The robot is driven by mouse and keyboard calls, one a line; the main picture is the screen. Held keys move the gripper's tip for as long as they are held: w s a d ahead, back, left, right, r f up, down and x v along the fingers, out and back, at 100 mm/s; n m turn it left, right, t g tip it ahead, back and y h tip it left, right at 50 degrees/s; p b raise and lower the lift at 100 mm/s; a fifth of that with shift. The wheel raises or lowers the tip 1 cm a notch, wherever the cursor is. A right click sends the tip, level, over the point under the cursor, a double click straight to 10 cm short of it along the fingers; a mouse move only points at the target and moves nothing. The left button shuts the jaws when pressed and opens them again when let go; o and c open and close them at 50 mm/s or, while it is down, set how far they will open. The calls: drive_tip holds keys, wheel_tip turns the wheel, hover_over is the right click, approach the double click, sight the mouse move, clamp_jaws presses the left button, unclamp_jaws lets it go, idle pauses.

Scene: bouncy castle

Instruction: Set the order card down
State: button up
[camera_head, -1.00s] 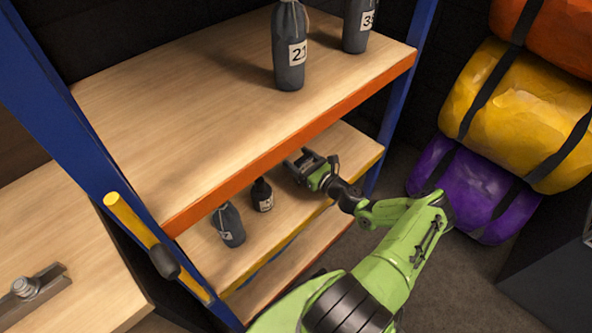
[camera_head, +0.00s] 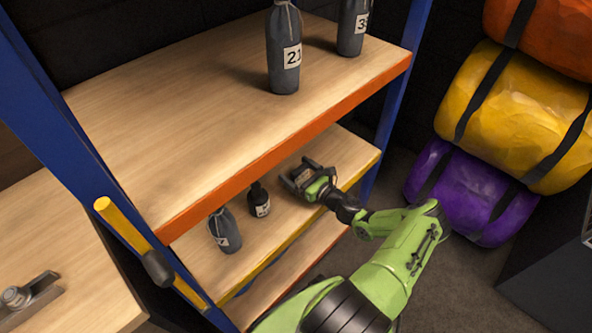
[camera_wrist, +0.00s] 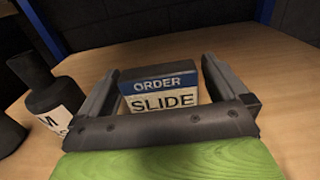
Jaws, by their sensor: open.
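The order card (camera_wrist: 160,90) shows in the wrist view, with a blue band reading ORDER above a white part reading SLIDE. It stands upright or leaning on the wooden lower shelf (camera_wrist: 285,85), between my fingers. My gripper (camera_wrist: 160,82) is open, one finger on each side of the card, with small gaps visible beside it. In the head view my gripper (camera_head: 296,174) is at the lower shelf, under the orange-edged upper shelf. The card's lower edge is hidden by the gripper body, and the card cannot be made out in the head view.
A small dark bottle (camera_head: 259,200) with a white label stands left of my gripper, also near in the wrist view (camera_wrist: 55,105). A grey wrapped bottle (camera_head: 225,231) stands farther left. The upper shelf (camera_head: 290,144) overhangs. Blue posts (camera_head: 388,125) bound the rack.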

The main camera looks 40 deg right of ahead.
drive_tip(key=s+d+p, duration=0.1)
drive_tip(key=s+p, duration=0.1)
drive_tip(key=s, duration=0.9)
drive_tip(key=shift+d, duration=0.3)
drive_tip(key=shift+s, duration=0.15)
